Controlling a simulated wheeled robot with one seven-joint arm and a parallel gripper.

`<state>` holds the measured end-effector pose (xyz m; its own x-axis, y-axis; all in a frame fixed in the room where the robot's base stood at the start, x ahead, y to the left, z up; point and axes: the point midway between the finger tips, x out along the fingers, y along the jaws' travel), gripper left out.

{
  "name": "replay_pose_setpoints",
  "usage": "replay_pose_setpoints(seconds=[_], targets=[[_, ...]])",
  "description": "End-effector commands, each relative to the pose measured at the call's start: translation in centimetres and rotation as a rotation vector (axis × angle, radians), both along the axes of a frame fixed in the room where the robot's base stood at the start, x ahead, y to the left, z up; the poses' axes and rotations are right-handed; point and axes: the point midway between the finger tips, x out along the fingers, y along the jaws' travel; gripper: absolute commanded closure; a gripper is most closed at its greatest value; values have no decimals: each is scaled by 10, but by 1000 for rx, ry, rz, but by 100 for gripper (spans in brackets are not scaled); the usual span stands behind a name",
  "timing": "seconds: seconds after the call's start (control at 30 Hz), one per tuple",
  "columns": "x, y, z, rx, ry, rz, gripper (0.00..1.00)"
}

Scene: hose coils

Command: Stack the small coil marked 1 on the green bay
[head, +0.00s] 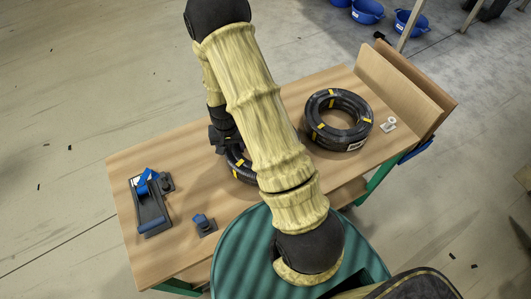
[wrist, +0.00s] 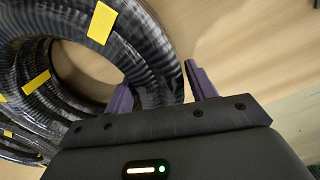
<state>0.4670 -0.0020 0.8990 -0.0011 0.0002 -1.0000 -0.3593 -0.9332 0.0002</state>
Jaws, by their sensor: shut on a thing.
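A black ribbed hose coil (head: 238,168) with yellow tape bands lies on the wooden table, mostly hidden behind my arm in the head view. It fills the left of the wrist view (wrist: 145,45). My gripper (wrist: 158,80) is shut on this coil, one purple finger inside the ring and one outside. No number shows on it, so I cannot tell its marking. A second, larger-looking black coil (head: 322,135) with yellow bands and a white label lies flat to the right. A small green patch (wrist: 32,157) shows at the lower left of the wrist view; I cannot tell whether it is the bay.
A black device with a blue strap (head: 150,207) and a small blue-topped piece (head: 202,223) sit at the table's left. A small white reel (head: 388,124) lies right of the larger coil. Upright wooden boards (head: 400,88) edge the table's right end. Blue tubs (head: 367,12) stand on the floor behind.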

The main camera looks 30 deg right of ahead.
Motion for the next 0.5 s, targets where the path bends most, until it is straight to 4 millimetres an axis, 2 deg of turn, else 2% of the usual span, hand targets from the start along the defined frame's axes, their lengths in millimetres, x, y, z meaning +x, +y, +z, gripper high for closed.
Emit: replay_pose_setpoints(seconds=[0.5], targets=[[1, 0, 20, -1, -2, 0, 98]])
